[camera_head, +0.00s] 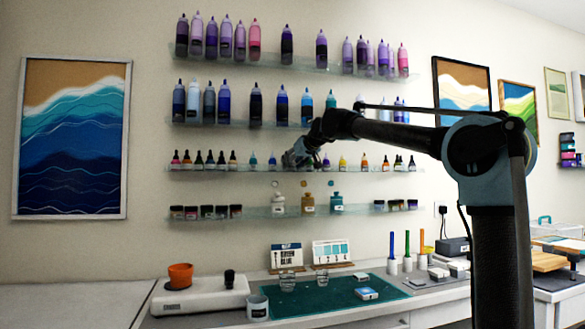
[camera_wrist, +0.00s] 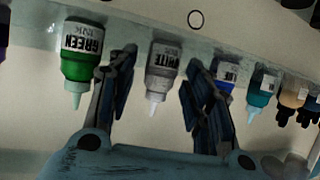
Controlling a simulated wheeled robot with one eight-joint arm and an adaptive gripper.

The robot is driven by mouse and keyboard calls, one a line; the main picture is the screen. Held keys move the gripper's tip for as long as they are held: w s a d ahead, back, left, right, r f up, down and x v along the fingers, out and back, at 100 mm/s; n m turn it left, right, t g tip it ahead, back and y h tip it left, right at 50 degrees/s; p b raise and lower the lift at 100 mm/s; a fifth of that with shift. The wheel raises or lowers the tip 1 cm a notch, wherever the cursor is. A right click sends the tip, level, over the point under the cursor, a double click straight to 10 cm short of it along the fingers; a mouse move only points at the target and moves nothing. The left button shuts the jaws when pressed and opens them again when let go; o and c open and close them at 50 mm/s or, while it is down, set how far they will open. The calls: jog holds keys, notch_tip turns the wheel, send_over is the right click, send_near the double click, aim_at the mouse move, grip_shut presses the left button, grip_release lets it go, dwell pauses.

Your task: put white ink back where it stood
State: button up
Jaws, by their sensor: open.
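The white ink (camera_wrist: 163,72) is a small pale bottle with a dark-lettered WHITE label and a white nozzle. It shows inverted in the wrist view, and its base appears to rest on the glass shelf. My gripper (camera_wrist: 162,60) is open, with one finger on each side of the bottle and visible gaps between. In the head view my gripper (camera_head: 292,159) is at the small-bottle shelf (camera_head: 225,169) and hides the white ink.
In the wrist view a green ink bottle (camera_wrist: 80,62) stands close outside the left finger. A blue ink bottle (camera_wrist: 228,78) is partly behind the right finger, with a teal bottle (camera_wrist: 263,90) beyond it. Larger bottles (camera_head: 307,106) stand on the shelf above; jars (camera_head: 308,203) stand below.

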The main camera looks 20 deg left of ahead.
jog(key=v, duration=1.1)
jog(key=s+d+f+m+g+h, duration=0.15)
jog(key=s+d+f, duration=0.25)
jog(key=d+f, duration=0.6)
jog(key=s+d+f+m+h, duration=0.1)
jog(key=s+d+f+h, duration=0.2)
jog(key=d+f, duration=0.7)
jog(key=s+d+f+m+g+h, duration=0.15)
jog(key=s+d+f, duration=0.25)
jog(key=d+f, duration=0.6)
jog(key=s+d+f+m+g+h, duration=0.1)
jog(key=s+d+f, duration=0.3)
jog(key=s+f, duration=0.3)
jog(key=s+d+f+m+g+h, duration=0.1)
jog(key=s+d+f, duration=0.4)
jog(key=f, duration=0.9)
jog(key=s+d+f+m+g+h, duration=0.1)
jog(key=s+d+f, duration=0.4)
jog(key=s+f, duration=0.6)
jog(key=shift+m+g+h, duration=0.3)
jog(key=shift+m+g, duration=0.4)
jog(key=shift+m, duration=0.2)
